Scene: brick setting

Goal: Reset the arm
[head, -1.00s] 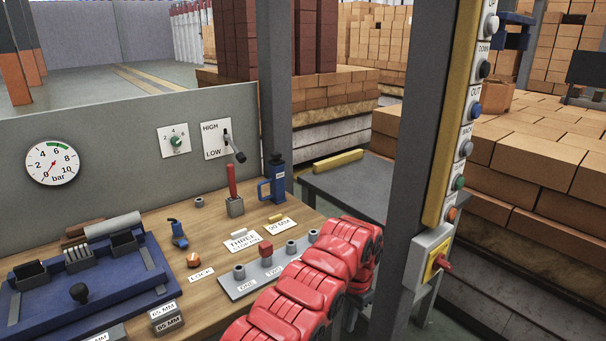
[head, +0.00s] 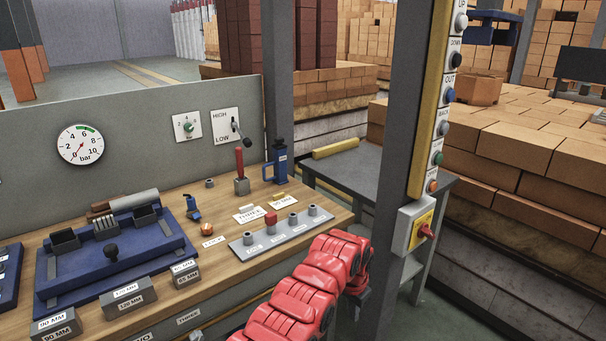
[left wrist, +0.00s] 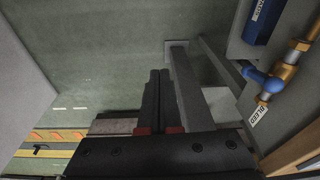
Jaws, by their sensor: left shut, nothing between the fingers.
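My left arm, red and segmented, comes up from the bottom of the head view and ends just off the bench's right front corner. Its gripper (head: 358,303) is dark, small and partly hidden behind the red wrist. In the left wrist view the two black fingers of my left gripper (left wrist: 160,75) lie together, shut and empty, over green floor. They point toward a grey leg (left wrist: 188,90) and touch nothing that I can see. My right gripper is in neither view.
A grey post with a button strip and a red-knobbed switch box (head: 412,228) stands close right of my arm. A grey side table (head: 365,168) is behind.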

